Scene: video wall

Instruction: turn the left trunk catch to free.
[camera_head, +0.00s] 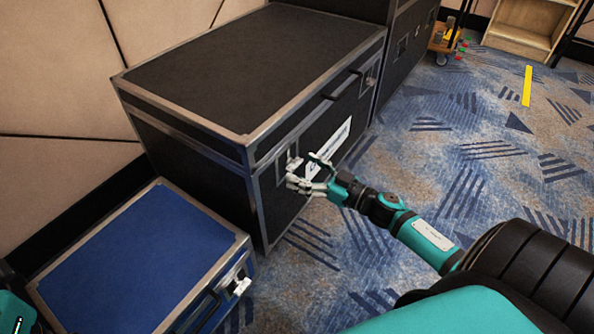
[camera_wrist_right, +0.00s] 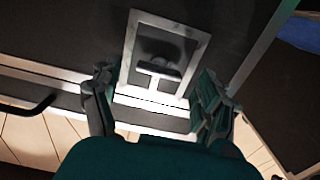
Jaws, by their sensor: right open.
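The large black trunk (camera_head: 240,70) with metal edges stands against the wall. Its left catch (camera_head: 293,162) is a pale metal T-shaped piece in a plate on the front face, near the left corner. In the right wrist view the catch (camera_wrist_right: 158,70) sits in a framed recess, its bar lying roughly crosswise. My right gripper (camera_head: 308,178) is open right at the catch, its fingers (camera_wrist_right: 155,100) on either side of the recess; I see no grip on the catch. A teal part of my left arm shows at the lower left corner; its gripper is not visible.
A lower blue trunk (camera_head: 140,262) with its own catch (camera_head: 240,286) stands at the left. The black trunk's handle (camera_head: 342,86) and right catch (camera_head: 369,80) are farther along its front. Another black case (camera_head: 405,50) stands behind.

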